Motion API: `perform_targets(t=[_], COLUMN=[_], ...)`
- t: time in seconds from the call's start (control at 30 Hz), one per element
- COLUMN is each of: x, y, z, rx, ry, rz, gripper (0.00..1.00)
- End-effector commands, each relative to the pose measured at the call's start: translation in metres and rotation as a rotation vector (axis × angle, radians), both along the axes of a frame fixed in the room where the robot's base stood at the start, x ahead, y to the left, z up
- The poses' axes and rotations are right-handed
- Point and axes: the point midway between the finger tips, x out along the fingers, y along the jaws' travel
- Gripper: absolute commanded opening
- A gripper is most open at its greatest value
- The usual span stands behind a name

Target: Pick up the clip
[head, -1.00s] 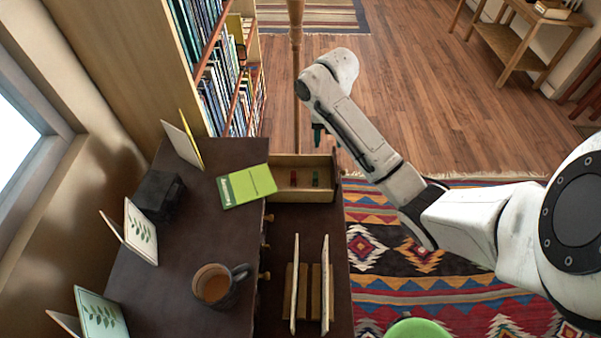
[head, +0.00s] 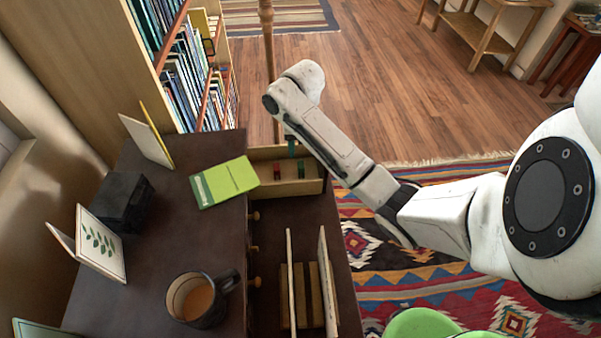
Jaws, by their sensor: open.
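Two small items, one red (head: 277,172) and one green (head: 301,169), stand apart inside an open wooden drawer (head: 262,190). They look like clips, but they are too small to be sure. My gripper (head: 291,150) reaches down at the drawer's far side, above and behind the two items in the picture. Its dark fingers are small and partly hidden by my arm. It is open, and nothing shows between the fingers.
The dark desk (head: 150,240) holds a green book (head: 224,182), a black box (head: 123,202), a mug (head: 202,299) and upright cards (head: 101,243). A bookcase (head: 100,60) stands behind. A green seat (head: 425,323) is at the bottom.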

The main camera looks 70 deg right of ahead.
Motion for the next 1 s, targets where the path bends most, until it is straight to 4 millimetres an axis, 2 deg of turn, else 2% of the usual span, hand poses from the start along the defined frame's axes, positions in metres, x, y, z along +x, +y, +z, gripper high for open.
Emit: perform_targets(t=[0.03, 0.13, 0.37, 0.63, 0.77, 1.0], x=[0.000, 0.000, 0.000, 0.002, 0.002, 0.003], y=[0.000, 0.000, 0.001, 0.004, 0.004, 0.004], z=[-0.010, -0.021, -0.036, -0.073, -0.081, -0.082], rx=[0.003, 0.003, 0.001, 0.001, 0.000, 0.000], ry=[0.002, 0.002, 0.002, 0.002, 0.000, 0.000], rz=[-0.001, -0.001, 0.000, -0.001, 0.000, 0.001], gripper=[0.50, 0.50, 0.50, 0.50, 0.50, 0.48])
